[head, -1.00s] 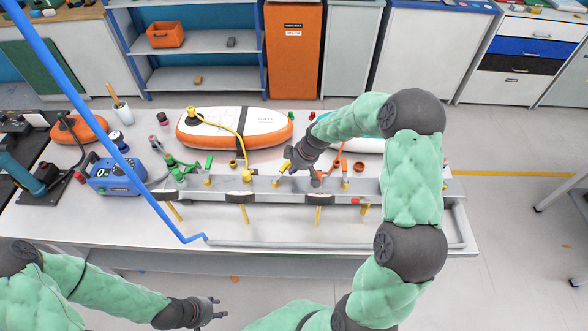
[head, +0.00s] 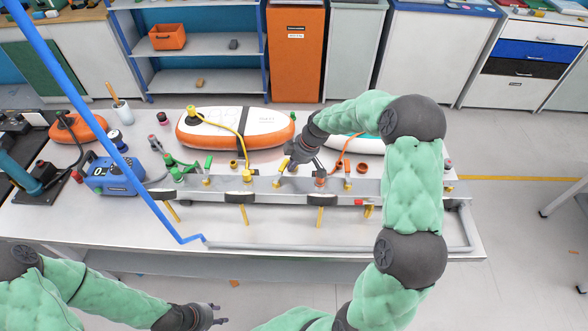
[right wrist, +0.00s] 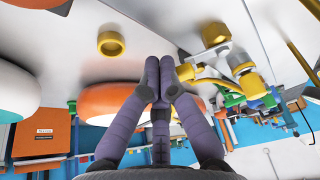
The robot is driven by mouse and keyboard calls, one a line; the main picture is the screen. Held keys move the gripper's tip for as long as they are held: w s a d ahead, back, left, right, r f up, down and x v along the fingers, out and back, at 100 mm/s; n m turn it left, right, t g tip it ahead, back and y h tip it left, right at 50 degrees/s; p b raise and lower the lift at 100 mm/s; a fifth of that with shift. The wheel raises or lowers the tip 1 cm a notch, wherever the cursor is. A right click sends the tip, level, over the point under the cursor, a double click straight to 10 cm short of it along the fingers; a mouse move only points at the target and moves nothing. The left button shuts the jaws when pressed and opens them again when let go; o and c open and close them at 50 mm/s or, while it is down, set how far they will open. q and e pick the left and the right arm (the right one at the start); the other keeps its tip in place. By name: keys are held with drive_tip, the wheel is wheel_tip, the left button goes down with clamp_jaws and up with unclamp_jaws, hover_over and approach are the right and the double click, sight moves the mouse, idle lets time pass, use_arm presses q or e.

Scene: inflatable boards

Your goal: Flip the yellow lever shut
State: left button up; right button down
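The yellow lever (head: 283,168) rises at a tilt from a yellow valve on the grey rail (head: 330,189), right of the yellow hose's fitting. In the right wrist view the yellow lever (right wrist: 189,72) is just right of my fingertips, touching or nearly so. My right gripper (head: 292,165) is beside the lever's upper end, on its right. In the right wrist view its fingertips (right wrist: 159,75) are together with nothing between them. My left gripper (head: 219,314) is low in front of the table, its fingers apart and empty.
An orange and white board (head: 215,128) lies behind the rail with a yellow hose (head: 243,145) running to it. A second board (head: 352,143) is partly hidden by my right arm. A blue pump box (head: 113,176) stands left. A blue bar (head: 85,108) crosses the left side.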

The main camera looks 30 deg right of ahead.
drive_tip(key=shift+w+a+n+g+y+b, duration=0.15)
drive_tip(key=shift+w+n+b, duration=0.25)
drive_tip(key=shift+w+n, duration=0.15)
drive_tip(key=shift+w+a+n+g+y+b, duration=0.15)
drive_tip(key=shift+w+n+b, duration=0.25)
drive_tip(key=shift+n, duration=0.15)
drive_tip(key=shift+w, duration=0.1)
